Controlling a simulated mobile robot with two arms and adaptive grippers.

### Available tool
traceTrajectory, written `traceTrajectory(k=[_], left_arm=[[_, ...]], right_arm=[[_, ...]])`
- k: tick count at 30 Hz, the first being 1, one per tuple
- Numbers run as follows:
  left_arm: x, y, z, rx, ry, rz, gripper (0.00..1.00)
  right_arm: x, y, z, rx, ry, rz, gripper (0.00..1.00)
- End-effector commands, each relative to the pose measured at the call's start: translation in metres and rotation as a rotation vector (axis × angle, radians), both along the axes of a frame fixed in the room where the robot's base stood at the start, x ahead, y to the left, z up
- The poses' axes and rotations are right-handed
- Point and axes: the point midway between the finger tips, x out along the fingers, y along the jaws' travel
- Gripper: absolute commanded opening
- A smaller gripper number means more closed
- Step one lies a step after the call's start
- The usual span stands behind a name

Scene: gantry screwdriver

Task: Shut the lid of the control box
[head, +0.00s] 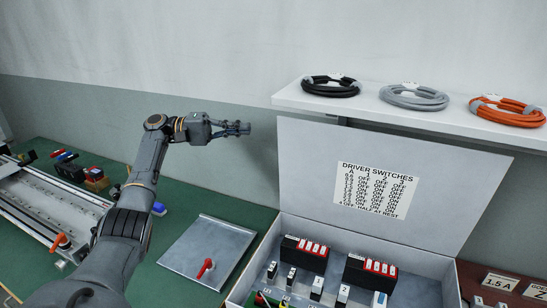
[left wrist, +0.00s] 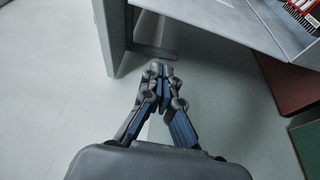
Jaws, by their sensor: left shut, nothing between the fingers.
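The control box (head: 447,284) stands open at the lower right of the head view. Its grey lid (head: 305,160) is raised and leans back, with a driver switches label (head: 375,190) on its inner face. In the left wrist view a grey panel that looks like the lid (left wrist: 225,18) crosses the top. My left gripper (head: 247,128) is shut and empty, in the air just left of the lid's upper left corner and apart from it. Its closed fingers also show in the left wrist view (left wrist: 160,72). My right gripper is out of view.
A wall shelf (head: 450,114) with black (head: 331,86), grey (head: 414,96) and orange (head: 507,110) cable coils is above and behind the lid. Black driver modules (head: 305,254) sit inside the box. A flat metal plate with a red handle (head: 200,240) lies left of it.

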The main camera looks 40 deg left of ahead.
Motion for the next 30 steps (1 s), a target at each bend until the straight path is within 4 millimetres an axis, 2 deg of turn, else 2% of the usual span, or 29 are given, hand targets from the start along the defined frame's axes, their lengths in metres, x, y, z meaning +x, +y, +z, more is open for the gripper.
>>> traceTrajectory(k=[2,8,20,30], left_arm=[[0.000,0.000,-0.005,0.001,-0.002,0.000,0.00],[0.009,-0.016,-0.002,0.001,0.001,-0.003,0.00],[0.051,-0.090,0.003,0.000,0.000,-0.004,0.00],[0.019,-0.092,-0.004,0.001,0.002,0.002,0.00]], right_arm=[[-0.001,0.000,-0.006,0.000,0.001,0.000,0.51],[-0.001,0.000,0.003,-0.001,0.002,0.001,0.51],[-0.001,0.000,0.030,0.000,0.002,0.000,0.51],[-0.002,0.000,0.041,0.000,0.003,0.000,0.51]])
